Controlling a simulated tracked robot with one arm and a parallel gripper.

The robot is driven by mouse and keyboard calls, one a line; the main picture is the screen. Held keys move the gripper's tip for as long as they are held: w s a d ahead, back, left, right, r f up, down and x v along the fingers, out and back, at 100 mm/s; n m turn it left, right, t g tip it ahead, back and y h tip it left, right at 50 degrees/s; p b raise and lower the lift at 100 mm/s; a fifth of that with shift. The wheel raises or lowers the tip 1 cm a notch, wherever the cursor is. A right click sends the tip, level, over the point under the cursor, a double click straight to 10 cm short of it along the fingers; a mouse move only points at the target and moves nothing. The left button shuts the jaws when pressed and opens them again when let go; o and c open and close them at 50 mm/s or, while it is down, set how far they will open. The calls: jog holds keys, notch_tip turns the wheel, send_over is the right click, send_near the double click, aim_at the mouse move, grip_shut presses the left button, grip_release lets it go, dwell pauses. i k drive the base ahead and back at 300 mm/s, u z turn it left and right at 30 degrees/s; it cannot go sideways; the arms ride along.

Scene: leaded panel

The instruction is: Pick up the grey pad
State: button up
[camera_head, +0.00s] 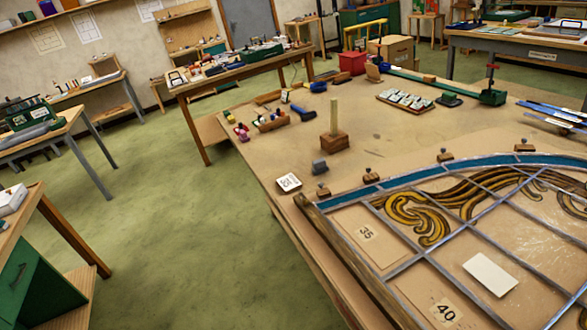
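A small dark grey block (319,167), the likeliest match for the grey pad, sits on the workbench (375,135) near its left edge. It stands just left of and nearer than a wooden block with an upright peg (335,132). A white card with dark marks (289,182) lies to its left at the bench edge. A flat, dark piece (449,100) lies farther back, and I cannot tell what it is. My gripper does not show in this view.
A leaded panel (430,250) in a wooden frame fills the near right, with a white rectangle (491,274) on it. Small wooden stops (371,176) line its far edge. A blue-handled tool (303,113) and a glass-piece tray (405,100) lie behind. Green floor (170,220) is open left.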

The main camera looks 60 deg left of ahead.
aim_at(319, 166)
jog(key=u, duration=1.4)
